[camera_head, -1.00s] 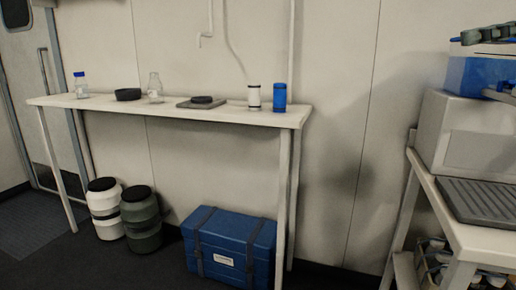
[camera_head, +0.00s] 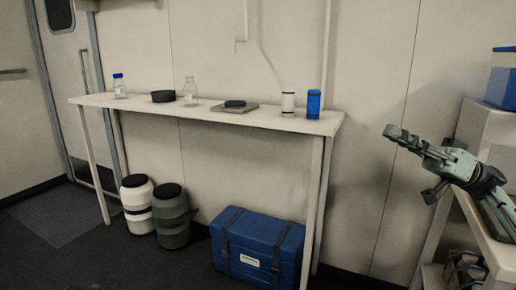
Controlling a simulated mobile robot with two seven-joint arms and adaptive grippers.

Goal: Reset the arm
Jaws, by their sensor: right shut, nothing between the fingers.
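My right gripper (camera_head: 405,138) is at the right of the head view, pale green with dark joints. It is shut and empty, pointing up and to the left. It is in the air in front of the wall and the right-hand bench, apart from the long shelf table. Its forearm (camera_head: 490,195) runs down to the right edge and hides part of the bench. My left gripper does not show.
A blue chest (camera_head: 258,245) and two drums (camera_head: 137,203) stand below. A bench (camera_head: 440,245) with a blue-topped box is at right.

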